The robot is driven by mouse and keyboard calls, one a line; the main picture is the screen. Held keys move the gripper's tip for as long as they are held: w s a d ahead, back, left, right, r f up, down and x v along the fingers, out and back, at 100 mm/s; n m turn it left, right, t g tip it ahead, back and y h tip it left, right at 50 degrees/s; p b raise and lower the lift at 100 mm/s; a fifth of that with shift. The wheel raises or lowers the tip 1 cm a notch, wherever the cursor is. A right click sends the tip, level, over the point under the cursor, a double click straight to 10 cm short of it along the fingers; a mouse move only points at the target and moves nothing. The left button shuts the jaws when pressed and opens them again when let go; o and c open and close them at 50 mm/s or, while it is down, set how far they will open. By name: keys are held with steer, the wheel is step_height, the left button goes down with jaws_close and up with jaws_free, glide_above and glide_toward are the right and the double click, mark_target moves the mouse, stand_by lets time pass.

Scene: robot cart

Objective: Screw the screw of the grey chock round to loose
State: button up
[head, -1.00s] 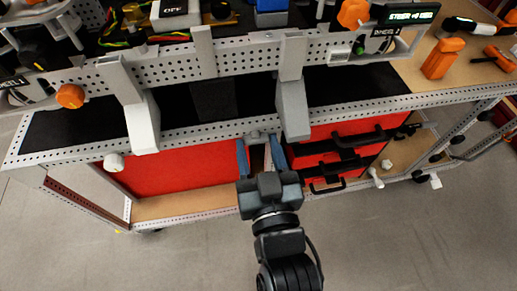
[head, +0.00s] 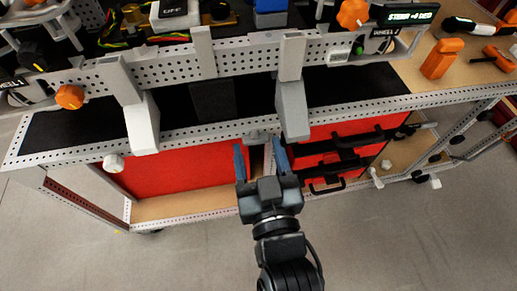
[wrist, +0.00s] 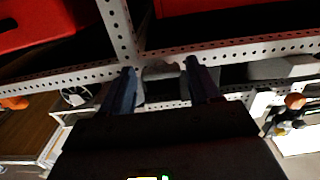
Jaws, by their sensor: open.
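The grey chock (head: 292,108) hangs on the front of the cart, right of the picture's middle in the head view. A small grey screw knob (head: 256,136) sits at the front rail to its lower left. My gripper (head: 260,149) is open, its two blue fingers pointing at this knob from the front. In the head view the knob lies just beyond the fingertips. In the wrist view a grey rounded part, likely the knob (wrist: 160,70), shows between the fingers. I cannot tell whether either finger touches it.
A white chock (head: 142,122) with a white knob (head: 113,162) is at the left. The perforated front rail (head: 190,136) runs above the fingers. The floor in front is clear.

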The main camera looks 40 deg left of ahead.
steer(key=p+v, duration=0.1)
steer(key=v, duration=0.6)
steer(key=shift+s+d, duration=0.1)
steer(key=shift+d, duration=0.05)
stand_by(2.2)
